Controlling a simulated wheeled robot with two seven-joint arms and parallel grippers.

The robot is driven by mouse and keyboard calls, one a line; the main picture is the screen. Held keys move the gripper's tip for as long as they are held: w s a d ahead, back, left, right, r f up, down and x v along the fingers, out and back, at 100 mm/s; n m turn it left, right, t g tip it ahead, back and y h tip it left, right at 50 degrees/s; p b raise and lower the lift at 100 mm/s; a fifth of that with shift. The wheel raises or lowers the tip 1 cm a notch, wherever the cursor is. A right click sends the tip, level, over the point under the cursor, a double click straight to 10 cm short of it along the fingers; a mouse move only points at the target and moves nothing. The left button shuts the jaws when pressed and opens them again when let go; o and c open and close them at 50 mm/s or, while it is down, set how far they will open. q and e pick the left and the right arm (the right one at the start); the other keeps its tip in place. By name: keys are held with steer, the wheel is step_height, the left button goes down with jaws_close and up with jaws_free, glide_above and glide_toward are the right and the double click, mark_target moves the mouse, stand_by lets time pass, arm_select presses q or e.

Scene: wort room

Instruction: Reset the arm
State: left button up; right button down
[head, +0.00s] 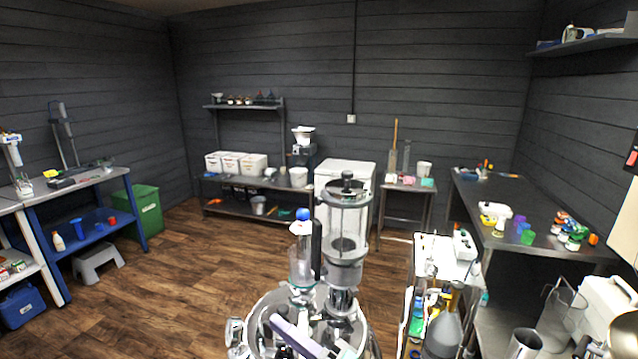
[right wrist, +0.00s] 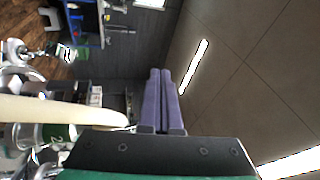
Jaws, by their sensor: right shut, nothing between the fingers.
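My right gripper (head: 277,320) shows at the bottom middle of the head view, in front of the steel and glass vessel. Its purple fingers lie together in the right wrist view (right wrist: 160,75), shut with nothing between them. They point toward the dark wall and the ceiling in that view. My left gripper is in neither view. Much of my right arm is outside the head view.
The glass and steel vessel (head: 348,220) stands close in front. A loaded cart (head: 447,262) is right of it, beside a steel bench (head: 500,190). A blue-framed bench (head: 85,182) and green bin (head: 148,210) stand left. Wooden floor (head: 185,270) between is clear.

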steer(key=s+d+f+n+g+h, duration=0.25)
steer(key=d+f+h, duration=0.3)
steer(key=f, duration=0.35)
steer(key=s+d+f+n+g+h, duration=0.2)
steer(key=s+d+f+n+h, duration=0.15)
steer(key=d+f, duration=0.4)
steer(key=s+d+f+n+g+h, duration=0.1)
steer(key=s+d+f+g+h, duration=0.15)
steer(key=s+d+h, duration=0.4)
steer(key=s+d+f+n+g+h, duration=0.1)
steer(key=s+d+f+h, duration=0.2)
steer(key=d, duration=0.7)
step_height(320, 180, down, 30)
steer(key=s+g+b, duration=0.1)
steer(key=s+b, duration=0.1)
steer(key=b, duration=0.3)
steer(key=s+d+f+g+b, duration=0.1)
steer(key=s+d+f+b, duration=0.1)
steer(key=s+f, duration=1.4)
steer(key=shift+s+d+f+b, duration=0.15)
steer(key=shift+s+f+b, duration=0.15)
steer(key=shift+f+b, duration=0.55)
